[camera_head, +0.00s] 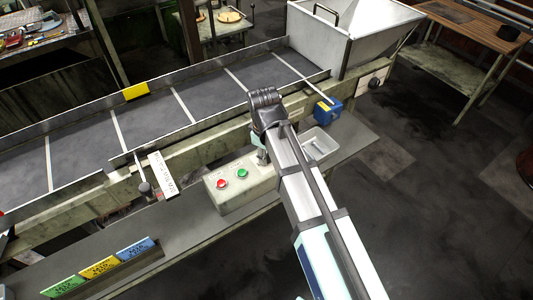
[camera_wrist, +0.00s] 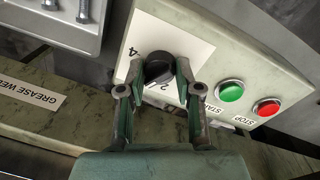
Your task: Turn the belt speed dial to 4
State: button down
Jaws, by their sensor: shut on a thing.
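The belt speed dial is a black round knob (camera_wrist: 157,66) on a white label plate (camera_wrist: 180,42) in the wrist view. A printed 4 shows left of the knob and a 2 below it; other marks are partly covered. My gripper (camera_wrist: 159,76) has its two fingers on either side of the knob and is shut on it. The knob's pointer is too unclear to read. In the head view my gripper (camera_head: 263,155) reaches down at the right end of the beige control box (camera_head: 240,187), and my arm hides the dial.
Beside the dial are a green START button (camera_wrist: 230,91) and a red STOP button (camera_wrist: 266,107). A grey tray (camera_head: 319,146) and a blue box (camera_head: 329,111) stand right of my gripper. The conveyor belt (camera_head: 140,118) runs behind the box.

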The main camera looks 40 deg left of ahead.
jog(key=m, duration=0.5)
jog(key=shift+m, duration=0.4)
jog(key=m, duration=0.5)
jog(key=shift+f+m+h, duration=0.1)
jog(key=shift+m+h, duration=0.2)
jog(key=shift+m, duration=0.1)
jog(key=c, duration=0.8)
grip_release()
jog(key=shift+a, duration=0.1)
jog(key=r, duration=1.2)
jog(key=shift+s+a, duration=0.2)
jog(key=shift+a, duration=0.1)
